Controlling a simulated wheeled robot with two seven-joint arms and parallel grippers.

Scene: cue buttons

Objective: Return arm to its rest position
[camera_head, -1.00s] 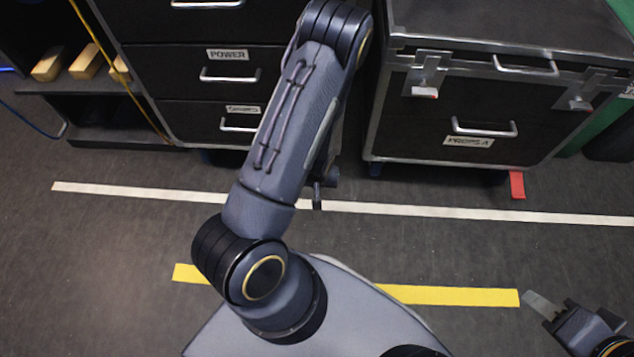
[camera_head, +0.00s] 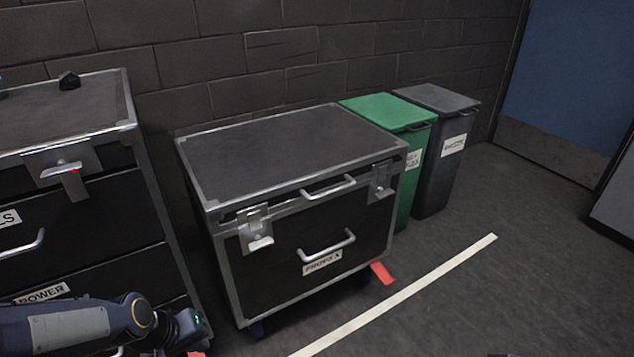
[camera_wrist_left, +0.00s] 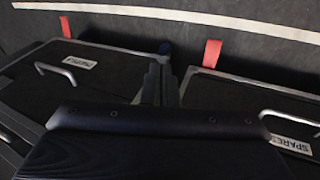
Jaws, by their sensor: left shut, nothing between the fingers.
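My left arm comes in low at the left edge of the head view. Its wrist end, with the left gripper (camera_head: 186,330), is in front of the drawer case at the left. In the left wrist view the closed fingers of the left gripper (camera_wrist_left: 158,82) point away from the camera, with nothing between them. The lower part of that view is filled by my own dark gripper body. My right gripper is not in view.
A black drawer case (camera_head: 95,240) stands close behind my left arm. A black props case (camera_head: 290,150) stands at centre. A green bin (camera_head: 388,110) and a grey bin (camera_head: 437,97) stand by the wall.

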